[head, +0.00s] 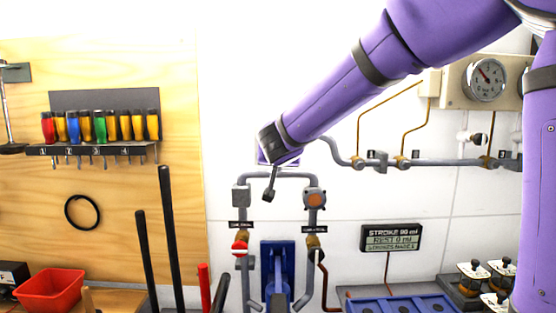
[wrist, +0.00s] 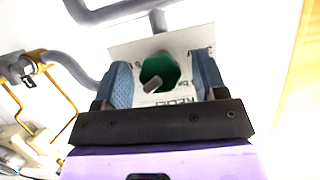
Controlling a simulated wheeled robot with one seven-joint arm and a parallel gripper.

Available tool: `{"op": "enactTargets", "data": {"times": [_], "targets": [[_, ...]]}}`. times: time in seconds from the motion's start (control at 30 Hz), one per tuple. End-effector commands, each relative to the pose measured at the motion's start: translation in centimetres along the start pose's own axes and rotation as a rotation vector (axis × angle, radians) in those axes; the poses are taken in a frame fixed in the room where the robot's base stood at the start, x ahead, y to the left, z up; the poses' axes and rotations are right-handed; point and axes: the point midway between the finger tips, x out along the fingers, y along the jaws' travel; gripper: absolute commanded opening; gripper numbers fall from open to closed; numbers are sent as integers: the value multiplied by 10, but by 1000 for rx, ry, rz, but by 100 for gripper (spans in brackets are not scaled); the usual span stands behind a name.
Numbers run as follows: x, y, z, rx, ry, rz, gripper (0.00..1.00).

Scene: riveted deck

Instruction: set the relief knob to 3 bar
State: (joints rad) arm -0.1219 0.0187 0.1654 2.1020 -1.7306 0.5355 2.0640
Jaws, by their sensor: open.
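The relief knob (wrist: 165,68) is a round green knob with a grey bar across its lower part. It sits on a white plate (wrist: 130,50) with partly covered lettering that seems to read RELIEF. My gripper (wrist: 164,76) is open, with one blue-grey finger on each side of the knob. I cannot tell whether either finger touches it. The scale marks are mostly hidden, so the knob's setting cannot be read. In the head view my arm's end (head: 277,145) covers the knob and most of its plate.
Grey pipes (head: 280,175) with valves run below my wrist. A round pressure gauge (head: 485,79) is at upper right. A stroke display (head: 391,238) hangs on the wall. A screwdriver rack (head: 95,150) is at left.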

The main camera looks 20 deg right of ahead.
Motion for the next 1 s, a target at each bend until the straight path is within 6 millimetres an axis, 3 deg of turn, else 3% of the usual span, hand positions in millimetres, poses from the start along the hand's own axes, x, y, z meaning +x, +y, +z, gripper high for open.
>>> {"op": "enactTargets", "data": {"times": [0.27,0.4,0.5,1.0], "targets": [[1,0,0,0,0,0,65],[1,0,0,0,0,0,33],[1,0,0,0,0,0,16],[1,-1,1,-121,-2,50,16]]}}
